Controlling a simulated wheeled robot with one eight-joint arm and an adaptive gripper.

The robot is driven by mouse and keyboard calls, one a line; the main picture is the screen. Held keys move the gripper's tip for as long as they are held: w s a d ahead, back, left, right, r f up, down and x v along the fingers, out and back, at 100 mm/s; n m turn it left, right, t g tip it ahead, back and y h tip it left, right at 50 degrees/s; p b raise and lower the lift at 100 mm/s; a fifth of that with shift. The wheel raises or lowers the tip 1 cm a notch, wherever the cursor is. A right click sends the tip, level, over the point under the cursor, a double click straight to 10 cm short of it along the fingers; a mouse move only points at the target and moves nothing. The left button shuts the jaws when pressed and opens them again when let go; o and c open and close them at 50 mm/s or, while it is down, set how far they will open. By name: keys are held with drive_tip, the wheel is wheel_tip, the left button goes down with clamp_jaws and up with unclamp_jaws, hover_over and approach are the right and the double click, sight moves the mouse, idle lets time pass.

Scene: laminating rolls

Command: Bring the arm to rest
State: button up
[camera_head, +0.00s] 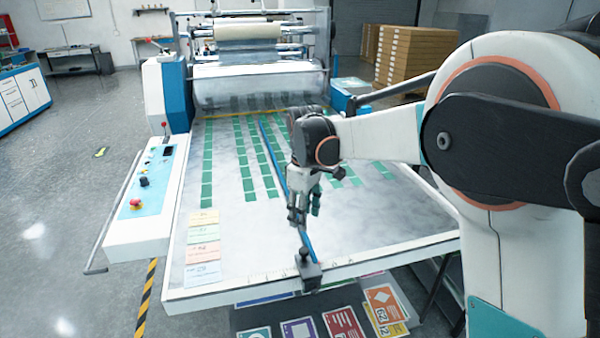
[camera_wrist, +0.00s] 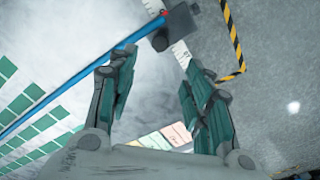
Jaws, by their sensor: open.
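My gripper (camera_head: 304,207) hangs over the front part of the white machine table (camera_head: 240,275), beside a blue bar (camera_head: 271,150) that runs lengthwise across the table. In the wrist view my gripper (camera_wrist: 155,95) has its two dark green fingers spread apart, with nothing between them. My arm reaches in from the right side of the head view, bent at the elbow. The blue bar also shows in the wrist view (camera_wrist: 75,80), ending at a dark clamp block (camera_wrist: 176,30) on the table's front edge.
Rows of green cards (camera_head: 207,165) lie on the table. Colored paper notes (camera_head: 203,250) lie at its left front. The laminating roller (camera_head: 260,85) stands at the back, a control panel (camera_head: 140,195) at the left. Printed sheets (camera_head: 343,325) lie below the front edge.

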drive_tip(key=s+d+r+m+t, duration=0.25)
drive_tip(key=s+d+r, duration=0.2)
drive_tip(key=s, duration=0.25)
drive_tip(key=s+d+r+m+t, duration=0.1)
drive_tip(key=s+d+r+m, duration=0.25)
drive_tip(key=s+d, duration=0.3)
drive_tip(key=s+d+f+m+t, duration=0.1)
drive_tip(key=s+d+m+t, duration=0.1)
drive_tip(key=s, duration=0.5)
drive_tip(key=s+d+f+m+t, duration=0.1)
drive_tip(key=s+d+f+m, duration=0.1)
drive_tip(key=s, duration=0.5)
drive_tip(key=shift+s+d+f+m+t, duration=0.15)
drive_tip(key=shift+s+d+m+t, duration=0.25)
drive_tip(key=shift+d+m, duration=0.6)
drive_tip(key=shift+d, duration=0.15)
